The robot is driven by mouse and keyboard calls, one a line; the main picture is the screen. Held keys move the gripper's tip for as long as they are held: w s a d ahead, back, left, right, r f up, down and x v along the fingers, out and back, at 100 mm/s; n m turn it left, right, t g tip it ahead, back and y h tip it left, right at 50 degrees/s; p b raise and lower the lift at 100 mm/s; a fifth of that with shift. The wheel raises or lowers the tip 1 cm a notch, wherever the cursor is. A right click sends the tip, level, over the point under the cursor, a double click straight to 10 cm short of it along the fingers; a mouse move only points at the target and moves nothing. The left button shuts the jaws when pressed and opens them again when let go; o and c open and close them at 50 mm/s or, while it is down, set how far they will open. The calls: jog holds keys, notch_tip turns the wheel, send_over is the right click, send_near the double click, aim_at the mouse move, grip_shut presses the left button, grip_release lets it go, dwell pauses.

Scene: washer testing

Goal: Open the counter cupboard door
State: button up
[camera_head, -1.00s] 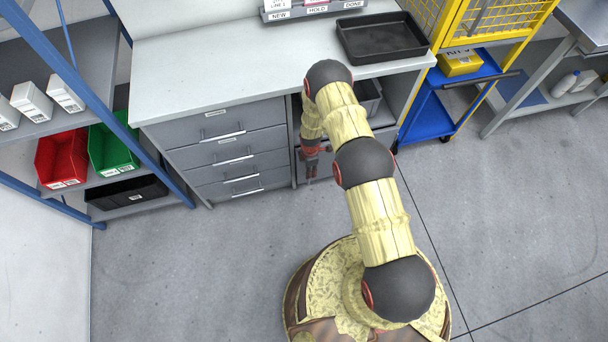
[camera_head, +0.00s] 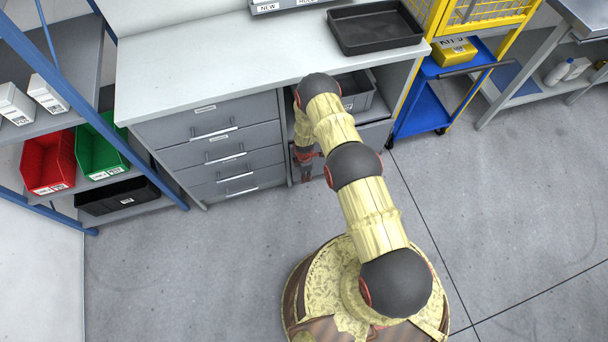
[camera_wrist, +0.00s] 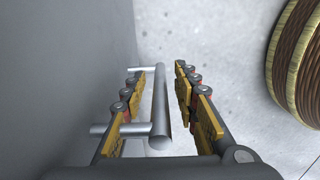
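The counter cupboard door (camera_head: 372,134) is a grey panel below the open shelf, right of the drawers, and my arm hides much of it. In the wrist view the grey door face (camera_wrist: 70,80) fills the left side. Its bar handle (camera_wrist: 160,105) is a metal rod on two posts, standing off the door. My gripper (camera_wrist: 160,98) is open, with one finger on each side of the rod and visible gaps to it. In the head view my gripper (camera_head: 307,168) is low in front of the cupboard's left part. The door looks closed.
Grey drawers (camera_head: 225,155) with bar handles stand left of the cupboard. A grey bin (camera_head: 355,92) sits on the open shelf and a black tray (camera_head: 375,28) on the counter. A blue cart (camera_head: 425,108) stands to the right. The floor in front is clear.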

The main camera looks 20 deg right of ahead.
jog(key=shift+c, duration=1)
grip_shut()
jog(key=shift+s, duration=0.1)
